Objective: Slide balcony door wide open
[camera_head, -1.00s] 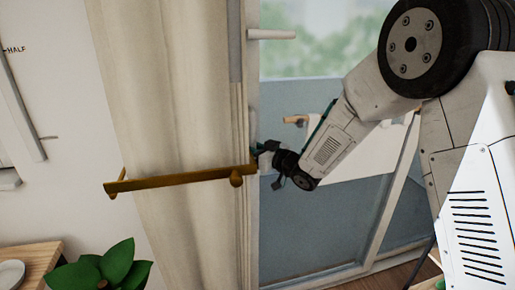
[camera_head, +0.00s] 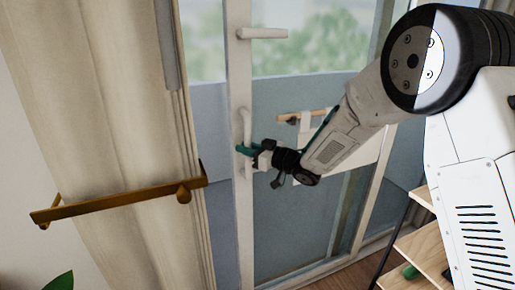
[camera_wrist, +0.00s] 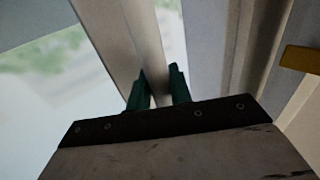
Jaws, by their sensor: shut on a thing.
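The balcony door (camera_head: 243,215) is a pale-framed glass door, and its left upright stands to the right of the curtain. A strip of balcony shows between the curtain and that upright. The door's white vertical handle (camera_head: 246,122) is on this upright. My gripper (camera_head: 243,150) is at the handle, its green fingers shut on it. In the wrist view my gripper's two fingers (camera_wrist: 158,88) stand on either side of the pale handle bar (camera_wrist: 148,45). The exact contact is partly hidden.
A cream curtain (camera_head: 95,110) hangs at the left, with a brass bar (camera_head: 120,199) across it. A white lever (camera_head: 262,33) sits higher on the door. A wooden shelf unit (camera_head: 425,247) stands at the lower right, near my arm.

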